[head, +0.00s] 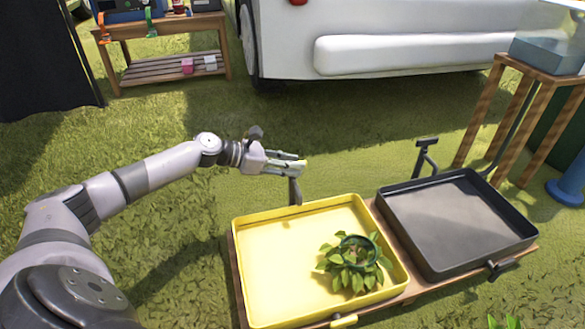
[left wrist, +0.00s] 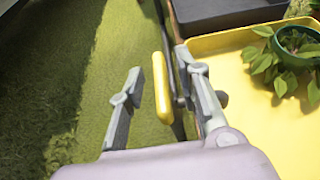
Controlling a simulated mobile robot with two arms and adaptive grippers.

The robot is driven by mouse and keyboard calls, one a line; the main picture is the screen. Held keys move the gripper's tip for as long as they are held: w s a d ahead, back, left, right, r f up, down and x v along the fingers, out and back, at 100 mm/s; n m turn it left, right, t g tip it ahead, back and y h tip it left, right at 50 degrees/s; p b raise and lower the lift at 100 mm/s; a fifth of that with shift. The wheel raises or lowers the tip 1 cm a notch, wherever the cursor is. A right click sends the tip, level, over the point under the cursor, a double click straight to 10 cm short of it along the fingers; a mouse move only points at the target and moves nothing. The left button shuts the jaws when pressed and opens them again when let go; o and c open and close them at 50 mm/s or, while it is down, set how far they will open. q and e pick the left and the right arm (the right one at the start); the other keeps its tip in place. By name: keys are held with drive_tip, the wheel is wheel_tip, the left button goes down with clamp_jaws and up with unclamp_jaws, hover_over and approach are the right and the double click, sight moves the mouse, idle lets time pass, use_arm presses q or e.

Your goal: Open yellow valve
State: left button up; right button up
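The yellow valve handle (left wrist: 162,88) is a long rounded bar, seen in the left wrist view between the two fingers of my left gripper (left wrist: 163,85). The fingers are spread, with a gap on the left side; the right finger is close to the bar, and I cannot tell if it touches. In the head view my left gripper (head: 298,163) is at the top of a thin post (head: 295,191) behind the yellow tray (head: 262,262), and the fingers mostly hide the handle. My right gripper is not in view.
A potted leafy plant (head: 355,262) stands in the yellow tray. A black tray (head: 460,222) is to its right, with a black valve (head: 427,144) behind it. A yellow fitting (head: 344,321) is at the front. Grass lies open left of the trays.

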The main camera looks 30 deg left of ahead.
use_arm(q)
drive_tip(key=shift+w+d+f, duration=0.1)
drive_tip(key=shift+w+d, duration=0.15)
clamp_jaws()
idle(0.3)
